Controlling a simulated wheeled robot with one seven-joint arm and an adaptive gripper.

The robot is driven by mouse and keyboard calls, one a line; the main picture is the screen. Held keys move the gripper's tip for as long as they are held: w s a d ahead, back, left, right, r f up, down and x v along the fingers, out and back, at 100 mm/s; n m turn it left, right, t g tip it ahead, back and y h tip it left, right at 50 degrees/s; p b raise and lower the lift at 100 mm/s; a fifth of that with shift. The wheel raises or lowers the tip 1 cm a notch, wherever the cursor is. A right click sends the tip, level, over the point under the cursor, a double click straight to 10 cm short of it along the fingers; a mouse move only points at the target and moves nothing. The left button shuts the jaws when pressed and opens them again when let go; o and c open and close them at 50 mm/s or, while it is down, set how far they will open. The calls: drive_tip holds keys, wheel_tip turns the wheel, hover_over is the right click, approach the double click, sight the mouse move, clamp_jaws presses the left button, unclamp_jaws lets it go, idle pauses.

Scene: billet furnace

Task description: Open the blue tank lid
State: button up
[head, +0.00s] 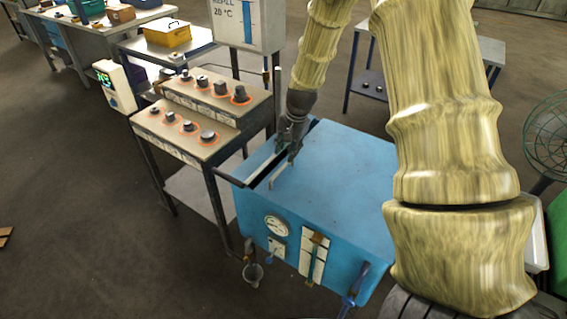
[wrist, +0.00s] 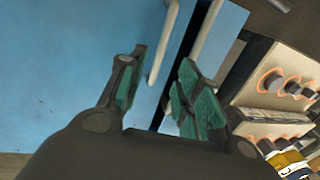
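The blue tank (head: 310,240) stands in the middle of the head view, with a gauge on its front. Its flat blue lid (head: 345,165) lies level on top, with a dark slot along its left side. A pale bar handle (head: 279,176) sits on the lid near that slot. My gripper (head: 293,153) is above the lid's left part, close to the handle. In the wrist view the gripper (wrist: 162,75) is open, with green finger pads. The handle (wrist: 163,45) shows between the fingers; I cannot tell whether they touch it.
A control bench with several knobs (head: 205,110) stands directly left of the tank. A sign (head: 240,22) rises behind it. A yellow box (head: 167,32) sits on a table at the back left. A green fan (head: 548,137) stands at the right. The floor at the front left is mostly clear.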

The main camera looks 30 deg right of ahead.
sight(283, 167)
drive_tip(key=shift+w+a+f+p, duration=0.1)
drive_tip(key=shift+w+f+p, duration=0.2)
drive_tip(key=shift+f, duration=0.95)
drive_tip(key=shift+w+a+f+p, duration=0.15)
drive_tip(key=shift+f+p, duration=0.15)
drive_tip(key=shift+f, duration=0.95)
drive_tip(key=shift+w+a+f+p, duration=0.1)
drive_tip(key=shift+w+f+p, duration=0.2)
drive_tip(key=shift+f, duration=0.95)
drive_tip(key=shift+c, duration=0.2)
clamp_jaws()
